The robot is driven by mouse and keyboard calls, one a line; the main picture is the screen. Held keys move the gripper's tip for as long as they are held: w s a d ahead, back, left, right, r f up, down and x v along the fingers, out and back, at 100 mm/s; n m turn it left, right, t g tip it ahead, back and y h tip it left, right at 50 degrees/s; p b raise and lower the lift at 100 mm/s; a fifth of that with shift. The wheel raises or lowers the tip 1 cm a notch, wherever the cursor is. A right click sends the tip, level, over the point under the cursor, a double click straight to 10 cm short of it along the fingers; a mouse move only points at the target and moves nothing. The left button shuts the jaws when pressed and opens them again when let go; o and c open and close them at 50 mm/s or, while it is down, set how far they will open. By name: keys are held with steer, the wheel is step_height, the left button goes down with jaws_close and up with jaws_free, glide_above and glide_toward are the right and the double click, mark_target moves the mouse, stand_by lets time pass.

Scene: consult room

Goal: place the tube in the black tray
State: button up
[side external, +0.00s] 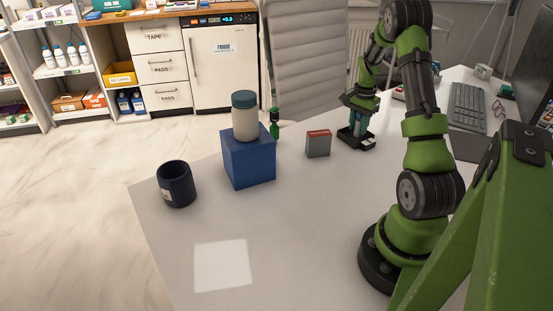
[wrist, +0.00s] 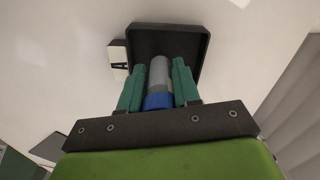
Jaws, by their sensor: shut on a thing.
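The black tray (side external: 346,140) lies on the white table below my gripper (side external: 360,112); in the wrist view the tray (wrist: 186,42) is behind the fingertips. My gripper (wrist: 158,66) has its two green fingers shut on the tube (wrist: 159,76), a grey cylinder with a blue end toward the palm. The tube also shows between the fingers in the side view (side external: 359,120). Its far end is over or inside the tray; I cannot tell whether it touches the floor.
A small white piece (wrist: 117,58) sits against the tray's side. A grey box with a red top (side external: 318,144) stands left of the tray. Farther left are a blue block (side external: 249,163) bearing a jar (side external: 244,117), and a dark mug (side external: 176,184). A keyboard (side external: 467,107) lies right. The front table is clear.

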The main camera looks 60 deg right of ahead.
steer(key=shift+f, duration=0.5)
steer(key=shift+f, duration=0.15)
steer(key=o, duration=0.7)
